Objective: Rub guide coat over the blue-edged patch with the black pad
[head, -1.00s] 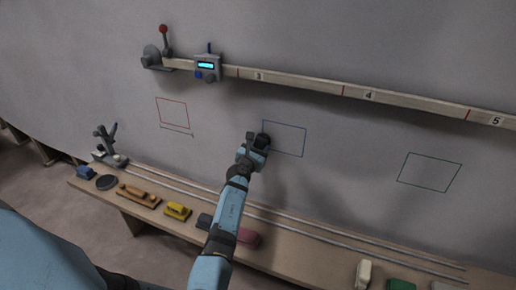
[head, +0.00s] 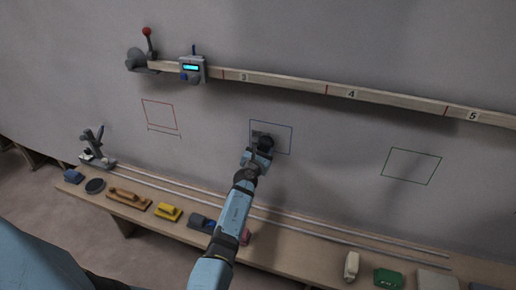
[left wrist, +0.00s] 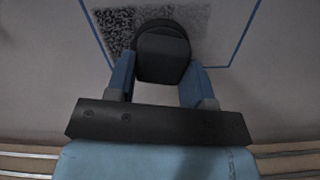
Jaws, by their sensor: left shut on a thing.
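The blue-edged patch (head: 281,136) is a thin blue outline on the grey wall, in the middle of the head view. My left gripper (head: 258,153) is shut on the black pad (head: 265,141), which is over the lower left part of the patch. In the left wrist view, the black pad (left wrist: 163,55) sits between the blue fingers of my left gripper (left wrist: 161,82). Dark speckled guide coat (left wrist: 114,29) shows to the left of the pad inside the outline. The wall under the pad is hidden. My right gripper is out of view.
A red-edged patch (head: 160,115) is to the left and a green-edged one (head: 412,166) to the right. A marked rail (head: 300,84) runs above, carrying a gauge (head: 191,68). The bench (head: 290,258) below holds several blocks, partly behind my arm.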

